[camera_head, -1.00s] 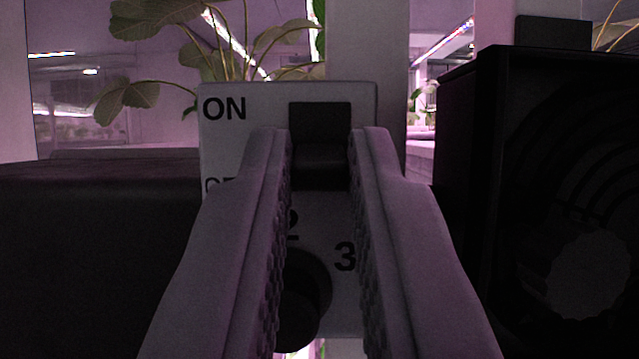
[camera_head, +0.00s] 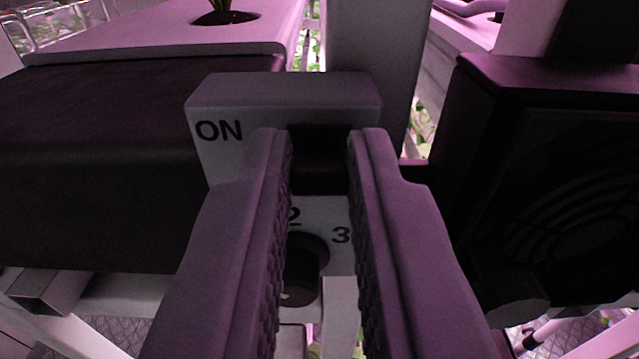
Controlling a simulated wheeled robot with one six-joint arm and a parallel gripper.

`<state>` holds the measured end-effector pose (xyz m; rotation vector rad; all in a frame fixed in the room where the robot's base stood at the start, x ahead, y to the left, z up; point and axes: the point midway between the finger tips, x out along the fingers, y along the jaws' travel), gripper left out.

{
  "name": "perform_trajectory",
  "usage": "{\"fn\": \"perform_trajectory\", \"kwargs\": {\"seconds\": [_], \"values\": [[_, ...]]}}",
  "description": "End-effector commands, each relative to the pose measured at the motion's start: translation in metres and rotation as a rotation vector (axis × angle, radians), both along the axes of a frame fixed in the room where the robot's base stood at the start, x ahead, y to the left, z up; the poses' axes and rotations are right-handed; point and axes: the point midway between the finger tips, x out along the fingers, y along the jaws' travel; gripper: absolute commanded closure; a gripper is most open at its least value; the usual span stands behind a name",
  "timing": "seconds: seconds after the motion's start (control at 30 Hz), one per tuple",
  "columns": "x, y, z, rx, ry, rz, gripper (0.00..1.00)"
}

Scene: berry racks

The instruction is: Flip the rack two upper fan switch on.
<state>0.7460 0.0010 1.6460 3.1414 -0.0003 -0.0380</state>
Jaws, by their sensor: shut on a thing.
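The fan switch (camera_head: 318,170) is a dark block on the front of a grey control box (camera_head: 285,92). The word ON is printed at the box's upper left. My gripper (camera_head: 320,140) has one finger on each side of the switch, with the tips near its upper part, and is shut on it. The switch is dark and partly hidden, so I cannot tell which way it is set. Below it, a round dark knob (camera_head: 303,272) with the numbers 2 and 3 shows between the fingers.
A black fan housing (camera_head: 560,170) stands close on the right. A pale upright post (camera_head: 378,60) rises behind the control box.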

Motion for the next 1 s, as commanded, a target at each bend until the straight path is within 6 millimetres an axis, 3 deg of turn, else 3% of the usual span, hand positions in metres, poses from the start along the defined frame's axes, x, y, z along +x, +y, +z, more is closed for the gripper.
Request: {"fn": "perform_trajectory", "kwargs": {"seconds": [0.8, 0.83, 0.9, 1.0], "values": [[-0.0003, 0.0000, 0.0001, 0.000, 0.062, 0.000, 1.00], [-0.0003, 0.0000, 0.0001, 0.000, 0.062, 0.000, 0.80], [-0.0003, 0.0000, 0.0002, 0.000, 0.061, 0.000, 0.66], [-0.0004, 0.0000, 0.0004, 0.000, 0.061, 0.000, 0.64]]}}
